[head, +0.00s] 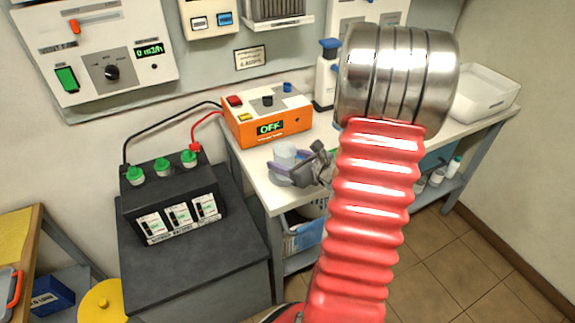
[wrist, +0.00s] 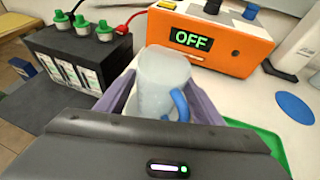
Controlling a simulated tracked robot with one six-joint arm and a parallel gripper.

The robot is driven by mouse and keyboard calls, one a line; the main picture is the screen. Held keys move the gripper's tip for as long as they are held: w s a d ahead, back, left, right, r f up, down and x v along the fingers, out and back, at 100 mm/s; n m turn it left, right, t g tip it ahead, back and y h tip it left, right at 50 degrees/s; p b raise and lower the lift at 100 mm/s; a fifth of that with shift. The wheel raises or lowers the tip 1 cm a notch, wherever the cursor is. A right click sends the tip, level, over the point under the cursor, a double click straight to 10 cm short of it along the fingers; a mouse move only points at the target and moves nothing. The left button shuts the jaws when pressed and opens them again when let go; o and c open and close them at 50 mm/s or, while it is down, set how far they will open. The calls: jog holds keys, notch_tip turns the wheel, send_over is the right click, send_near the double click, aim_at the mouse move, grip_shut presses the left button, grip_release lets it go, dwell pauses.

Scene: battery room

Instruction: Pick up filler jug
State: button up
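The filler jug (wrist: 160,78) is a translucent whitish jug with a blue handle. In the wrist view it stands upright between the two purple fingers of my gripper (wrist: 163,92), with the handle towards the right finger. The fingers are spread, one on each side of the jug. Whether either touches it is hard to tell. In the head view the jug (head: 286,155) shows small on the white bench, and my gripper (head: 290,172) is beside it, partly covering it.
The orange charger (head: 268,122) reading OFF stands just behind the jug. A black battery (head: 172,200) with green caps and cables is to the left. A green surface (wrist: 262,140) lies by the jug; a blue disc (wrist: 295,107) is to its right. A white tray (head: 484,108) stands far right.

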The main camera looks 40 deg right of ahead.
jog(key=c, duration=0.8)
notch_tip(320, 180, up, 10)
dwell(0.6)
dwell(0.5)
